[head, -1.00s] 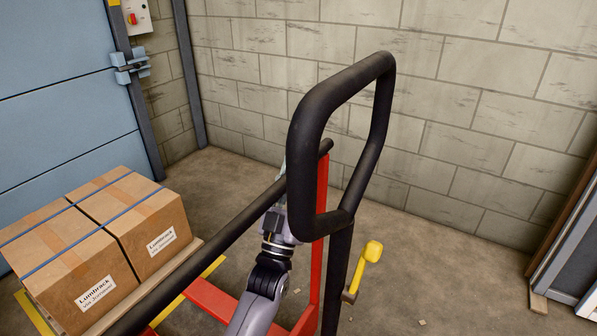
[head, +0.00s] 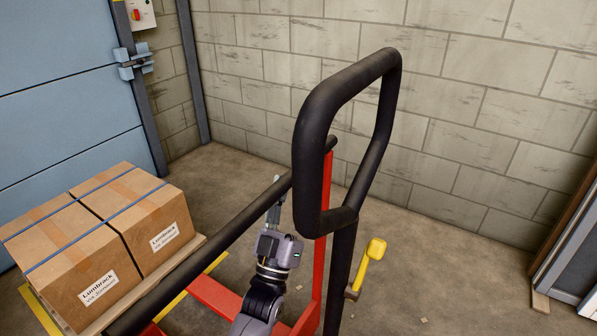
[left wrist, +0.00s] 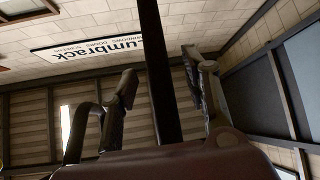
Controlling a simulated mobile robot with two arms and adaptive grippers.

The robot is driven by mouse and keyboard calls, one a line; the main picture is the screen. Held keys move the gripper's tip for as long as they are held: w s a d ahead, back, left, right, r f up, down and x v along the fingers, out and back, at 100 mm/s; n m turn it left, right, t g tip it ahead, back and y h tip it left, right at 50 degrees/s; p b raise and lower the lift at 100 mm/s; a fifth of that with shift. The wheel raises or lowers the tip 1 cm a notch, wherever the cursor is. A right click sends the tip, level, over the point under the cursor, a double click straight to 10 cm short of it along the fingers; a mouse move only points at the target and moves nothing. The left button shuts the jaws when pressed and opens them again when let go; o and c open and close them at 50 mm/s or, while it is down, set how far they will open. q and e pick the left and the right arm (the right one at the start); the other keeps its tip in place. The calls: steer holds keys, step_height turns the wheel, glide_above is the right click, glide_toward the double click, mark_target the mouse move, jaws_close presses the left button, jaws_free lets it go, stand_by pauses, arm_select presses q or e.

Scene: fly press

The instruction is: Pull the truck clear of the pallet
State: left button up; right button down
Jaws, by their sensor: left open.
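The truck has a tall black loop handle (head: 309,140), a red frame (head: 322,235) and a long black bar (head: 215,236) slanting down to the left. My left gripper (head: 275,196) is open just under this bar, near the loop, with a fingertip showing by the bar's far edge. In the left wrist view a dark bar (left wrist: 160,70) passes between the spread fingers of the left gripper (left wrist: 158,88); I cannot tell whether they touch it. The pallet (head: 190,255) stands at the left, loaded with strapped brown boxes (head: 150,228). My right gripper is not in view.
A yellow-knobbed lever (head: 375,250) sticks out at the right of the truck's post. A block wall (head: 450,120) closes the back, and a blue door (head: 60,90) stands behind the boxes. Floor (head: 440,260) right of the truck is mostly clear.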

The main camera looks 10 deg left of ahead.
arm_select(q)
steer(key=v, duration=0.6)
steer(key=shift+s+f, duration=0.15)
steer(key=shift+s, duration=0.15)
